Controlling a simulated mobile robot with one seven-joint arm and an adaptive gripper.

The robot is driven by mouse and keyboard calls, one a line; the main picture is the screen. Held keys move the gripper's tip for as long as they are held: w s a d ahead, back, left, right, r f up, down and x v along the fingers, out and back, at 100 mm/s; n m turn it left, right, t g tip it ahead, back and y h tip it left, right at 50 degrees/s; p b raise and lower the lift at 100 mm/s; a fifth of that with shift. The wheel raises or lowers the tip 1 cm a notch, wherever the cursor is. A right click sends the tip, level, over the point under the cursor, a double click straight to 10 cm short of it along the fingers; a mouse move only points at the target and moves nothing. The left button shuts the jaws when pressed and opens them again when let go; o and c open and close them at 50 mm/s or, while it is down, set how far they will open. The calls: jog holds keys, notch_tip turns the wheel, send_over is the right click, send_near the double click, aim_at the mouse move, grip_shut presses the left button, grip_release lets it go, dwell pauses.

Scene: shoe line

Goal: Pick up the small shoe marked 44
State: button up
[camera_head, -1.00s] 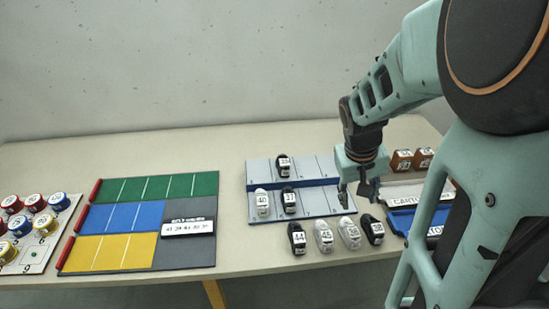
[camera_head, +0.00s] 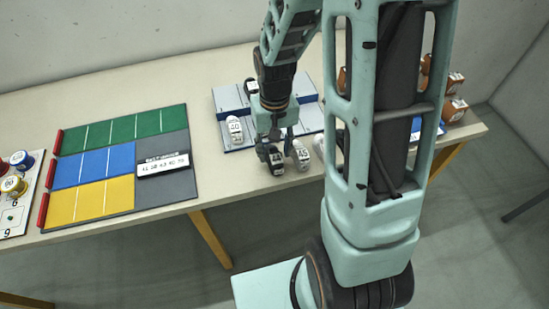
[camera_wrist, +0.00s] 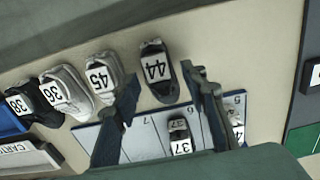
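The small black shoe marked 44 (camera_wrist: 157,71) lies on the table in front of the rack, its white label facing up. It also shows in the head view (camera_head: 277,158), just below my gripper (camera_head: 276,146). In the wrist view my gripper (camera_wrist: 160,76) is open, with one finger on each side of the shoe's place in the picture. No grip on the shoe shows. The fingers partly cover the shoe in the head view, and I cannot tell how much height separates them.
The white shoe 45 (camera_wrist: 102,77) lies close beside 44, followed by 36 (camera_wrist: 64,93) and 38 (camera_wrist: 24,104). Shoe 37 (camera_wrist: 179,138) stands on the grey rack (camera_wrist: 146,138). A coloured board (camera_head: 110,160) lies to the left. Bare table separates board and rack.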

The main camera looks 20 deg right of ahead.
aim_at(275, 153)
jog(key=shift+w+d+f, duration=0.1)
jog(key=shift+w+f, duration=0.05)
jog(key=shift+f, duration=0.8)
jog(key=shift+w+f, duration=0.1)
jog(key=shift+f, duration=0.8)
jog(key=c, duration=0.9)
jog(key=shift+r, duration=0.1)
jog(key=shift+c, duration=0.2)
